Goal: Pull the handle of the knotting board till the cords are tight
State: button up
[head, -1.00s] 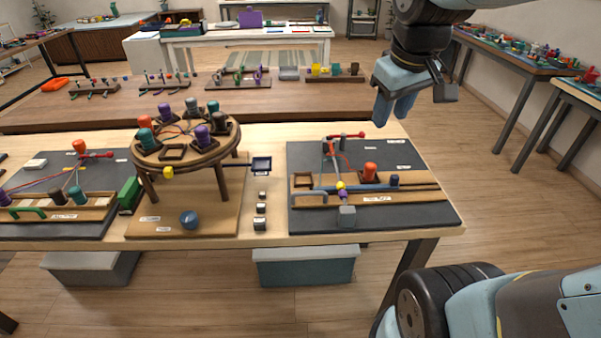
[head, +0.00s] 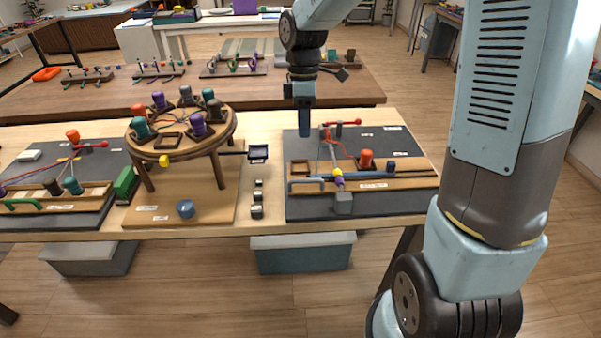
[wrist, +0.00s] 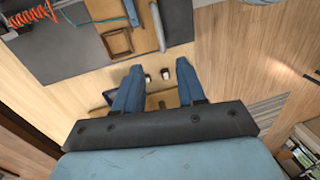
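The right dark board (head: 410,205) carries cords (head: 331,152) running from a back post to a yellow bead (head: 338,173). A grey-blue handle (head: 306,180) is at its front left. The left dark board (head: 92,216) carries cords (head: 68,165) and a green handle (head: 22,204). Their labels are too small to read, so I cannot tell which is the knotting board. My gripper (head: 304,132) points down above the right board's back left edge, apart from both handles. In the wrist view my gripper (wrist: 158,70) is open and empty, its blue fingers apart.
A round wooden stand (head: 181,152) with several coloured bobbins is between the boards. Small blocks (head: 257,197) lie in a row left of the right board. A grey block (head: 343,203) is at its front. A back table (head: 190,95) holds several small racks.

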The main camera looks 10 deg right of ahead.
jog(key=f, duration=0.4)
jog(key=s+f, duration=0.1)
jog(key=f, duration=0.4)
jog(key=s+f, duration=0.1)
jog(key=f, duration=0.4)
jog(key=shift+s+a, duration=0.2)
jog(key=shift+a, duration=0.05)
jog(key=shift+c, duration=0.3)
grip_shut()
